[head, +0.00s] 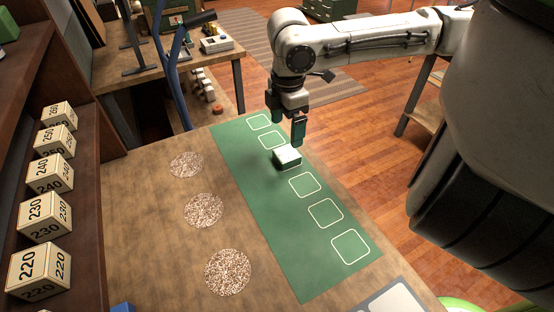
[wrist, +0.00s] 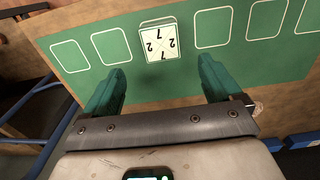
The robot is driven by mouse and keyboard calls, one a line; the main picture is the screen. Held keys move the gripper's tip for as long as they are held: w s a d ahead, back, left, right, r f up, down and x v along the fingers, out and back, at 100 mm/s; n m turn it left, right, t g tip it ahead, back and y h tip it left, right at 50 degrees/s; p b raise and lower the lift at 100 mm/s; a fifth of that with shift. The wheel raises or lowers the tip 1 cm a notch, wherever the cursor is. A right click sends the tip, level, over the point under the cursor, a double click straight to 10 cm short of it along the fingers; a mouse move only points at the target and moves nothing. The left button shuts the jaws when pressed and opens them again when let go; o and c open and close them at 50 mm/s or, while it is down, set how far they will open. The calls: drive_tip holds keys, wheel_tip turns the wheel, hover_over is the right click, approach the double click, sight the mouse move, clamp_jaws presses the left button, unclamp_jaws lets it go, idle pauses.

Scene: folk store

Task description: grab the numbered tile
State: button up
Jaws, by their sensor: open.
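The numbered tile (head: 288,157) is a small white-topped block on the green mat (head: 262,198), in the row of white outlined squares. In the wrist view the tile (wrist: 158,43) shows several 7s or 2s on its top, ahead of the fingers and roughly midway between them. My gripper (head: 287,122) is above the far part of the mat, a little beyond the tile in the head view. In the wrist view my gripper (wrist: 160,85) has its two green fingers wide apart with nothing between them.
Several numbered blocks, such as 220 (head: 38,270) and 230 (head: 45,216), stand on the shelf at left. Three speckled discs (head: 204,210) lie on the table left of the mat. A blue tubular frame (head: 176,75) rises behind the table. Other outlined squares (head: 326,213) are empty.

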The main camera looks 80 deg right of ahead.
sight(287, 153)
wheel_tip(287, 153, down, 9)
drive_tip(key=shift+s+f, duration=0.1)
drive_tip(key=shift+s, duration=0.05)
idle(0.4)
drive_tip(key=shift+c, duration=0.4)
drive_tip(key=shift+b, duration=0.3)
drive_tip(key=c, duration=1.2)
drive_tip(key=shift+o, duration=0.2)
